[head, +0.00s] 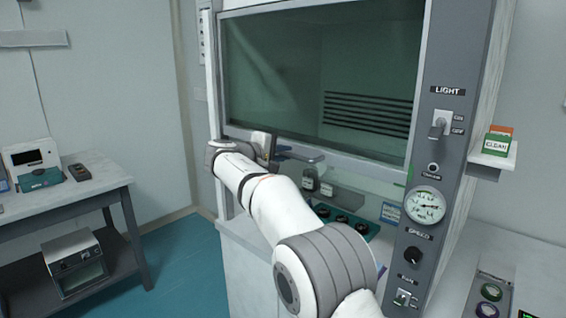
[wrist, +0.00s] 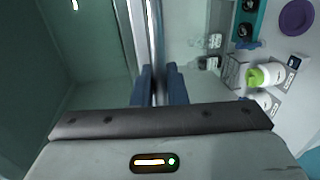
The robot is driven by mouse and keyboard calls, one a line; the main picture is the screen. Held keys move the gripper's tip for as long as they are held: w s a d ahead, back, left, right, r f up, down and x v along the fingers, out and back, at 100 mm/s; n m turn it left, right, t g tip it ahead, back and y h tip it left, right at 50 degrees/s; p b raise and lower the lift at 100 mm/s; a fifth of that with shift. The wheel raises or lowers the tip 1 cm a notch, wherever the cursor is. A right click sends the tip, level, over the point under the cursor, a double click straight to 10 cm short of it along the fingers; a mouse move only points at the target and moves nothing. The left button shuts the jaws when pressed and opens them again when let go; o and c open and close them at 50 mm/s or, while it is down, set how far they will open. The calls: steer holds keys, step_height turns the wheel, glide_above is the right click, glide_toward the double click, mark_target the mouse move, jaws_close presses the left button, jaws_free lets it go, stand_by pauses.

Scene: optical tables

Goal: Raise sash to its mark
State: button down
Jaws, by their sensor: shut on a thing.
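The fume hood's sash (head: 320,75) is a dark glass pane with a pale lower rail (head: 365,166). Open space shows below the rail. My gripper (head: 272,148) is at the left part of this rail, partly hidden by my own wrist. In the wrist view, the two blue fingers of my gripper (wrist: 160,86) are shut on the sash's rail (wrist: 154,35), which runs up between them. A small green strip (head: 410,174) shows on the right frame near the rail's end; I cannot tell if it is the mark.
The hood's right post carries a light switch (head: 439,124), a round gauge (head: 425,206) and a speed knob (head: 417,257). Bottles (head: 310,180) and a teal rack (head: 345,222) stand inside below the sash. A side table (head: 95,188) is at left, with clear floor between.

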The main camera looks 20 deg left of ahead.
step_height(320, 180, up, 5)
steer(key=p, duration=0.2)
steer(key=shift+p, duration=0.3)
steer(key=c, duration=1.8)
jaws_free()
steer(key=shift+f, duration=0.1)
steer(key=b+v, duration=0.1)
steer(key=v, duration=0.7)
steer(key=shift+b, duration=0.3)
steer(key=shift+f, duration=0.1)
